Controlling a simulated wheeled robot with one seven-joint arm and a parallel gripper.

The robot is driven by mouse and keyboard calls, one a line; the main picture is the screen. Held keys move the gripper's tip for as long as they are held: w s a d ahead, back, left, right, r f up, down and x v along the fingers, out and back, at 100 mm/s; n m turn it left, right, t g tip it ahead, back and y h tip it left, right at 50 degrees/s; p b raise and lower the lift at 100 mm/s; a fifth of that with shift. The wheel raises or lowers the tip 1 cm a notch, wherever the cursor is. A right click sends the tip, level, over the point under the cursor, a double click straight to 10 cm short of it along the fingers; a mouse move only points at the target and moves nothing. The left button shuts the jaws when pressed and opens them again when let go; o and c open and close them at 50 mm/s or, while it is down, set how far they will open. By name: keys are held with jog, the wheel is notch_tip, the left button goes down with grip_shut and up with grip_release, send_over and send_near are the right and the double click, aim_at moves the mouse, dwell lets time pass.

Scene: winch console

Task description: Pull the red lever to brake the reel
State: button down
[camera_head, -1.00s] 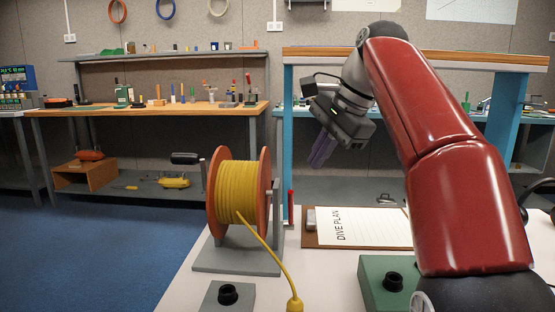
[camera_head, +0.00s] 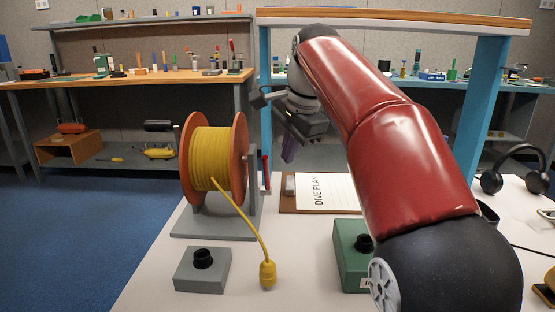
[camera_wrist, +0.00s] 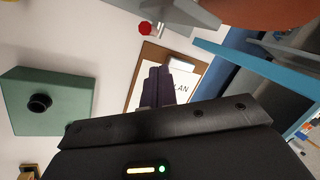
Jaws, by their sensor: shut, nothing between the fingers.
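The red lever (camera_head: 266,172) stands upright at the right side of the reel's grey stand (camera_head: 251,185). The reel (camera_head: 215,160) has orange flanges and is wound with yellow cable. My gripper (camera_head: 288,158) is shut and empty, pointing down just right of the lever and above it, apart from it in the picture. In the wrist view, my gripper's fingers (camera_wrist: 158,74) lie together over the clipboard. The lever's round red end (camera_wrist: 145,28) shows beyond them, next to the grey stand, with the orange reel (camera_wrist: 265,12) at upper right.
The DIVE PLAN clipboard (camera_head: 324,192) lies right of the lever. A green box (camera_head: 346,258), a grey socket box (camera_head: 190,272) and a yellow cable plug (camera_head: 267,275) are on the near table. Headphones (camera_head: 492,182) lie at right. A blue post (camera_head: 266,110) rises behind the lever.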

aim_at(265, 175)
jog(key=shift+s+a+f, duration=0.1)
jog(key=shift+s+a, duration=0.3)
jog(key=shift+a, duration=0.25)
jog(key=shift+s+a+f, duration=0.1)
jog(key=shift+s+a, duration=0.25)
jog(key=shift+a, duration=0.25)
jog(key=shift+f+b, duration=0.1)
jog(key=shift+b, duration=0.25)
jog(key=shift+s+f+t+b, duration=0.1)
jog(key=shift+s+t+b, duration=0.2)
jog(key=shift+b, duration=0.35)
